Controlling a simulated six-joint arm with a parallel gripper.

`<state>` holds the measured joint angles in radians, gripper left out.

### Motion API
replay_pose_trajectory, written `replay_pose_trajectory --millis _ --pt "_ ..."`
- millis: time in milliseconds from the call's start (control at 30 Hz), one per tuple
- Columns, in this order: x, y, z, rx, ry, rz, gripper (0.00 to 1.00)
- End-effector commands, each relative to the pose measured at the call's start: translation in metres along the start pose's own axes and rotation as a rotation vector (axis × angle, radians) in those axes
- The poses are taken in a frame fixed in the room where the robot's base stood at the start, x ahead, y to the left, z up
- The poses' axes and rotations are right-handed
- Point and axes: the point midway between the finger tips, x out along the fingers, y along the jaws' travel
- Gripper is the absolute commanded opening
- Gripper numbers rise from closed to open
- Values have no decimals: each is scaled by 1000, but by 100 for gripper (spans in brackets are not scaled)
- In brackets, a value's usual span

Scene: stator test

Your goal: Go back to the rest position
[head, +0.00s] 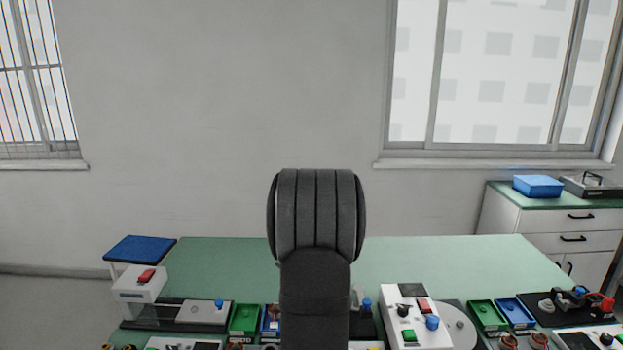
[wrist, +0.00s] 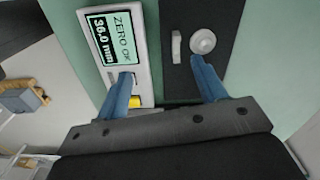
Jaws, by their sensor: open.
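My gripper (wrist: 160,68) shows in the wrist view with its two blue fingers spread well apart and nothing between them. It is above a white device with a lit display (wrist: 110,38) reading "ZERO OK" and "36.0 mm", and a dark plate (wrist: 178,80) with a round metal piece (wrist: 203,41). The left finger overlaps the device and the right finger overlaps the dark plate; I cannot tell the height above them. In the head view my own arm stands in the middle and hides the gripper and part of the bench.
The green bench (head: 430,258) is clear at its back. Along its front are a white box with a red switch (head: 138,285), a green tray (head: 244,320), a white control box (head: 410,327) and more trays. A side cabinet (head: 560,230) stands at right.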

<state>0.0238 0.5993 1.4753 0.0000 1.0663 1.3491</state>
Motion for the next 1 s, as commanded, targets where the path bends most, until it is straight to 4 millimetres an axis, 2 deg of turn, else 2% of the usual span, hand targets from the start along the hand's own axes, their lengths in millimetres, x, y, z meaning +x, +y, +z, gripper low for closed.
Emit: replay_pose_trajectory --millis 100,533,800,1000 --pt "0 -20 -8 1 0 0 64" --pt "1 -80 -33 1 0 1 64" --pt "56 -77 -32 0 -1 4 64" --pt "82 -77 -32 0 -1 2 64"
